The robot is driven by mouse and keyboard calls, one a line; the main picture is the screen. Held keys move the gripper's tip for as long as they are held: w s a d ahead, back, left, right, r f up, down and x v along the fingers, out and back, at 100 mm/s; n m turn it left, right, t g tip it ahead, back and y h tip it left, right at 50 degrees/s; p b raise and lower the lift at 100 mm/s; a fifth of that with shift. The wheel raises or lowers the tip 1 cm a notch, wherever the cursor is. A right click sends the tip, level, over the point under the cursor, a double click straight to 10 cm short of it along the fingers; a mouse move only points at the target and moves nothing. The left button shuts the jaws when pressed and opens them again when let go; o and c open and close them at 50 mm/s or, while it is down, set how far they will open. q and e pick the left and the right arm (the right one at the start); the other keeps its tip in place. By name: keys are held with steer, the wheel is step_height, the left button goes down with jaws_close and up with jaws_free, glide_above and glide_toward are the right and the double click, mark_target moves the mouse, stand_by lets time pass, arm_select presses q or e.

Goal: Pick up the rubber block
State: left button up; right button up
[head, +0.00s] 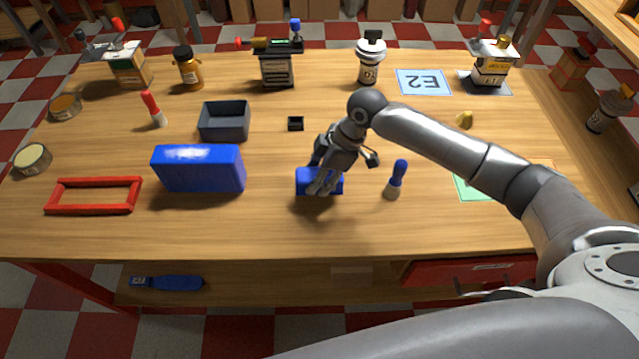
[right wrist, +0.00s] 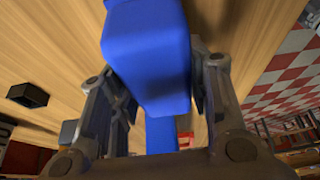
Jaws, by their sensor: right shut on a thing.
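The blue rubber block (head: 305,182) is on or just above the middle front of the wooden table in the head view; I cannot tell whether it touches the wood. My right gripper (head: 322,186) comes down over it and is shut on it, hiding part of its top. In the right wrist view the block (right wrist: 150,55) sits between the two fingers (right wrist: 155,95), one on each side. My left gripper is not in view.
A larger blue box (head: 198,170) stands left of the block. A blue-handled tool (head: 397,178) stands close on the right. A grey open bin (head: 224,121) and a small black tray (head: 295,123) lie behind. A red frame (head: 93,196) lies far left.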

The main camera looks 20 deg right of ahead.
steer(key=s+a+r, duration=0.8)
steer(key=s+r, duration=0.2)
steer(key=s, duration=0.1)
steer(key=shift+a+r+b, duration=0.2)
steer(key=shift+a+b, duration=0.15)
steer(key=shift+b, duration=0.1)
